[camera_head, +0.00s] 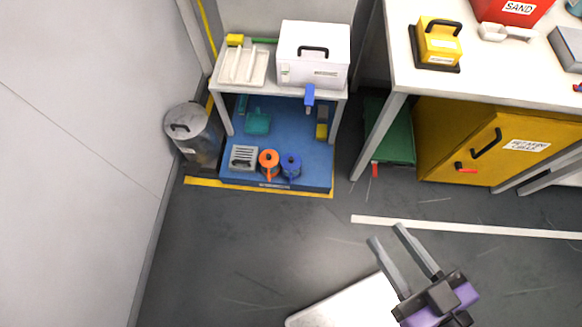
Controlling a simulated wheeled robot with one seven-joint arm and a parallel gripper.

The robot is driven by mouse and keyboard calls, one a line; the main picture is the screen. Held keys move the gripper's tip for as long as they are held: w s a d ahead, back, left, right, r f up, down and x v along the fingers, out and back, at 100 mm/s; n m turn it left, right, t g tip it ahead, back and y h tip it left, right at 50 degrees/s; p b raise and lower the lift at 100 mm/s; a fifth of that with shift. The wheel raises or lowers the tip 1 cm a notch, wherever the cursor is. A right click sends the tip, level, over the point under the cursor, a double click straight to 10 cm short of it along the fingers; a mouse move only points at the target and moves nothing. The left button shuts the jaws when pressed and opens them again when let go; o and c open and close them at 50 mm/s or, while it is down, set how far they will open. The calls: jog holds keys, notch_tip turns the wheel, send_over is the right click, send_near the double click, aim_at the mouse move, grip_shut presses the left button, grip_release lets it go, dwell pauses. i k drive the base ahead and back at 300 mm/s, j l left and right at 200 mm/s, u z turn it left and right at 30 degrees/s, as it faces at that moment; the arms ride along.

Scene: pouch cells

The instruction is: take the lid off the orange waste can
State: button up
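A small orange can (268,172) stands on the blue platform below the small white table, at its front. Its round top has a dark middle; at this size I cannot tell the lid from an opening. A similar blue can (291,172) stands close on its right. My gripper (385,235) is at the lower right, above the grey floor, well apart from the orange can. Its two long grey fingers are apart with nothing between them.
A grey vented box (243,157) is left of the orange can. A lidded grey bin (190,135) stands at the left wall. The white table (265,88) overhangs the platform (300,182). A yellow cabinet (455,140) is at right. Floor before the platform is clear.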

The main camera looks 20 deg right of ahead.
aim_at(268, 158)
jog(key=i+j, duration=0.3)
jog(key=i+j+u, duration=0.1)
jog(key=i+j, duration=0.2)
jog(key=i, duration=0.25)
jog(key=i+j, duration=0.25)
jog(key=i, duration=0.15)
